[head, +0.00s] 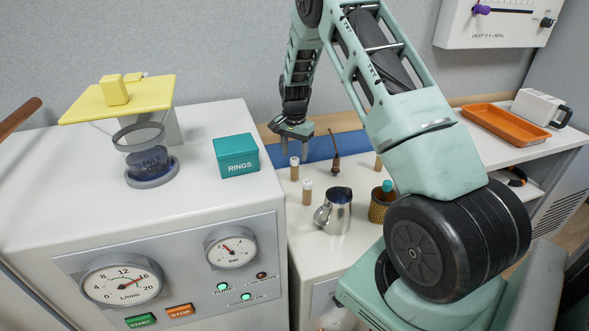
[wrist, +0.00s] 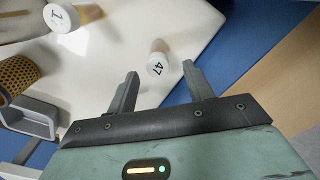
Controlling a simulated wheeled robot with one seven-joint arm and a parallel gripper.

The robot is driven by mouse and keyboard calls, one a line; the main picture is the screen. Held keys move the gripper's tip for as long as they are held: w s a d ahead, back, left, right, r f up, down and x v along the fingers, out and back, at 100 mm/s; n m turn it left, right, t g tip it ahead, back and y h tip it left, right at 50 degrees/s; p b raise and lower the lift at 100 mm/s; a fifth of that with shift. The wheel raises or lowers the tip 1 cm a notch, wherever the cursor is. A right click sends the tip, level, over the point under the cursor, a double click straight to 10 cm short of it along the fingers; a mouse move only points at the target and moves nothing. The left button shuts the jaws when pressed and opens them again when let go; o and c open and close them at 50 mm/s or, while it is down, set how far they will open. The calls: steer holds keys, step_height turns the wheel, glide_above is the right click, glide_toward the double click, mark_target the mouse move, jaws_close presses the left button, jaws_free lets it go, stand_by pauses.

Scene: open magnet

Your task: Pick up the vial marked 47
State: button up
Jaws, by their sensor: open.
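The vial marked 47 (wrist: 157,62) shows its white numbered end in the wrist view, with its tan body partly visible behind. My gripper (wrist: 160,72) is open, one finger on each side of this vial in the picture, and nothing is held. In the head view my gripper (head: 294,150) points down above a small tan vial (head: 294,169) near the back left of the low white counter. That vial appears to be 47, but its label cannot be read there. Another vial, marked 1 (wrist: 60,17), lies to the upper left in the wrist view.
The taller white machine with the teal RINGS box (head: 237,156) stands close on the left.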

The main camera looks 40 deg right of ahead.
mark_target(295, 159)
steer(key=shift+s+f+p, duration=0.1)
steer(key=shift+f+p, duration=0.5)
steer(key=shift+f, duration=2.45)
steer(key=shift+c, duration=0.2)
steer(key=c, duration=1)
